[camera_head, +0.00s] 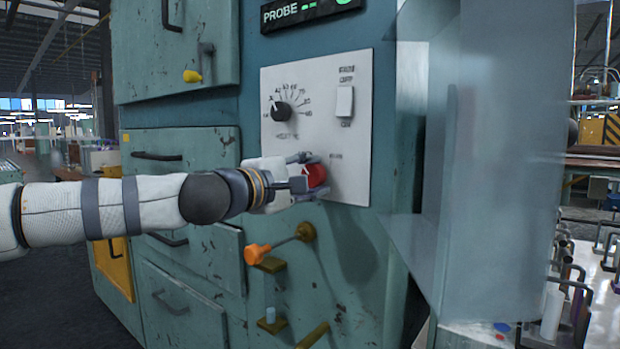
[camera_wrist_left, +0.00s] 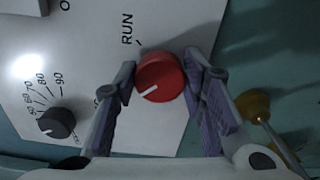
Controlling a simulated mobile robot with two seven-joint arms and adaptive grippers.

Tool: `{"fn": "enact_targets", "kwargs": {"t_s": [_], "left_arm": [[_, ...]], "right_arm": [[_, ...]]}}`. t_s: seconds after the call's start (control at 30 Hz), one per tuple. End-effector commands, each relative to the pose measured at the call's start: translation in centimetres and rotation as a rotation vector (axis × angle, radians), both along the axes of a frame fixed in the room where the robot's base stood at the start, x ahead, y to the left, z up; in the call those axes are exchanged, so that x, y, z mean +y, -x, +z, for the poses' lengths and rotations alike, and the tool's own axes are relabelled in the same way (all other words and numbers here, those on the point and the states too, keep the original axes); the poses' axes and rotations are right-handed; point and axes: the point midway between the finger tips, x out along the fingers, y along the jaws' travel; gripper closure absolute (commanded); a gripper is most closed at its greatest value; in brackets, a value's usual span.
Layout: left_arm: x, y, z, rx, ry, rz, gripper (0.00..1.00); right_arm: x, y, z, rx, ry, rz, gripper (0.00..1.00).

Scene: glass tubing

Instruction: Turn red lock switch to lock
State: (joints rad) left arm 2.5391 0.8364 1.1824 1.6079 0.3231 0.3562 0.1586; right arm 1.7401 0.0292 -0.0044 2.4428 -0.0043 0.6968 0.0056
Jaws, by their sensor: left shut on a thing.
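The red lock switch (camera_head: 316,174) is a round knob low on the white control panel (camera_head: 346,120). My left gripper (camera_head: 312,178) reaches it from the left and is shut on it. In the left wrist view the red knob (camera_wrist_left: 160,77) sits between the two fingers of the left gripper (camera_wrist_left: 161,80), which touch its sides. A white pointer line on the knob slants toward the lower left of that view, away from the word RUN. Other lettering by the knob is mostly hidden behind a finger. My right gripper is not in view.
A black dial (camera_head: 281,111) and a white rocker switch (camera_head: 344,101) are above the knob on the panel. An orange-handled lever (camera_head: 258,253) sticks out below my gripper. Drawers (camera_head: 180,165) are behind my arm.

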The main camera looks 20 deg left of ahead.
Motion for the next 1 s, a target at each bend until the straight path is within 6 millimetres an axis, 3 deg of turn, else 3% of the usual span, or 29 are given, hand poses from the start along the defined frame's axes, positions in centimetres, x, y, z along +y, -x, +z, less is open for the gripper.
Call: {"fn": "enact_targets", "kwargs": {"t_s": [0.7,0.73,0.8,1.0], "left_arm": [[-0.05,0.02,-0.04,0.025,0.063,-0.002,0.91],[-0.05,0.02,-0.04,0.025,0.063,-0.002,0.58],[-0.05,0.02,-0.03,0.024,0.064,-0.002,0.42],[-0.03,0.01,-0.01,0.024,0.063,-0.001,0.42]], "right_arm": [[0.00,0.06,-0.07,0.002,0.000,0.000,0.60],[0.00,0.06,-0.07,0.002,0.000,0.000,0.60],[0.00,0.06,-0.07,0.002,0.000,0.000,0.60],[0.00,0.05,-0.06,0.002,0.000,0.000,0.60]]}}
